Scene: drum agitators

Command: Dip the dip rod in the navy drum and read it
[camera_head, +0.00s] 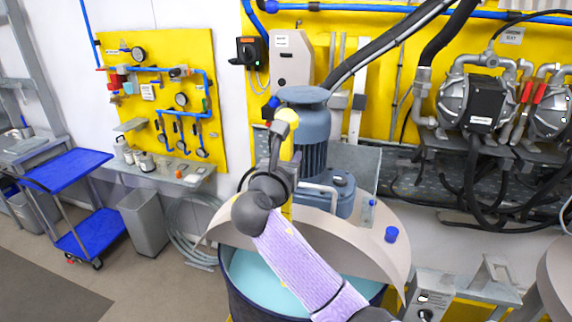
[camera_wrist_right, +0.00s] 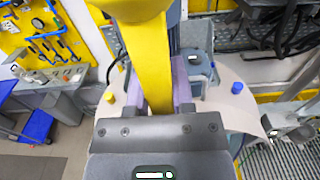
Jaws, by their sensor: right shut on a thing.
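The navy drum (camera_head: 232,300) stands at the bottom centre of the head view, with pale teal liquid (camera_head: 262,276) in its open front half. A beige half lid (camera_head: 345,243) covers its back half. My right gripper (camera_head: 283,165) is above the drum, shut on a yellow bar that I take for the dip rod (camera_head: 287,147). In the right wrist view the dip rod (camera_wrist_right: 150,65) runs upright between the fingers (camera_wrist_right: 157,88), with a wider yellow head on top. My left gripper is not in view.
A blue-grey agitator motor (camera_head: 306,125) stands close behind the gripper on the lid. A blue cap (camera_head: 391,234) is on the lid's right. Pumps (camera_head: 485,100) and black hoses are at back right. A blue cart (camera_head: 68,170) and a grey bin (camera_head: 145,220) stand left.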

